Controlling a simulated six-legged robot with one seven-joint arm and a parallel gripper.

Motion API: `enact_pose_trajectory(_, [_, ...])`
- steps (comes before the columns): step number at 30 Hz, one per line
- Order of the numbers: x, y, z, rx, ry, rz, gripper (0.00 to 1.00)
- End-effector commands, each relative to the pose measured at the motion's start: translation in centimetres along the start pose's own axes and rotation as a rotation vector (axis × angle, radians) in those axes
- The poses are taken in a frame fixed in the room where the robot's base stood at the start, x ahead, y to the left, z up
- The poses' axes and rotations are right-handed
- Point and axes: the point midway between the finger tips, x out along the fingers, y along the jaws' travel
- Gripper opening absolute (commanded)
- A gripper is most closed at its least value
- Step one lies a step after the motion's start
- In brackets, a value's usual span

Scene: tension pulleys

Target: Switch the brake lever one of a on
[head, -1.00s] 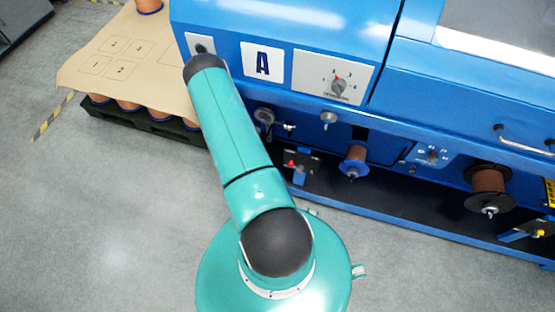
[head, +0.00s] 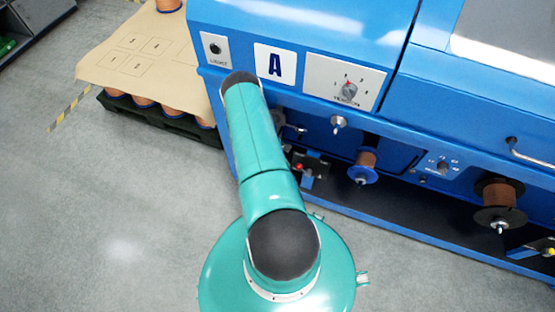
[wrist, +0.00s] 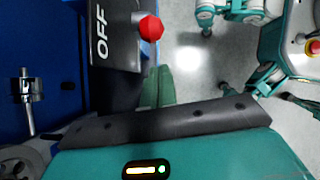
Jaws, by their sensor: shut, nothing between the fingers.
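The brake lever one of A shows in the wrist view as a red knob (wrist: 151,28) beside a black plate marked OFF (wrist: 102,35). In the head view the red knob (head: 299,167) sits on a black bracket low on the front of machine A. My gripper (wrist: 165,70) shows in the wrist view as dark green fingers, shut and empty, just below the knob in the picture. A gap shows between the fingertips and the knob; I cannot tell their depth apart. In the head view my gripper is hidden behind my arm.
The blue machine A (head: 285,20) carries a tension dial (head: 348,90) and a light switch (head: 216,50). Copper spools (head: 366,160) and metal pulleys (head: 338,123) stick out from its front. A pallet (head: 160,122) stands at left. The grey floor (head: 120,220) is clear.

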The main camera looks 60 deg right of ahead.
Motion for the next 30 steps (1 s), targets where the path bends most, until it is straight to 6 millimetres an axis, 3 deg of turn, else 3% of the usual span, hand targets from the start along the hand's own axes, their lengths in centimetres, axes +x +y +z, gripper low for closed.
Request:
enact_pose_trajectory(6, [0.5, -0.1, 1.9, -0.001, 0.0, -0.001, 0.0])
enact_pose_trajectory(30, [0.4, 0.6, 2.6, 0.001, 0.042, 0.007, 0.0])
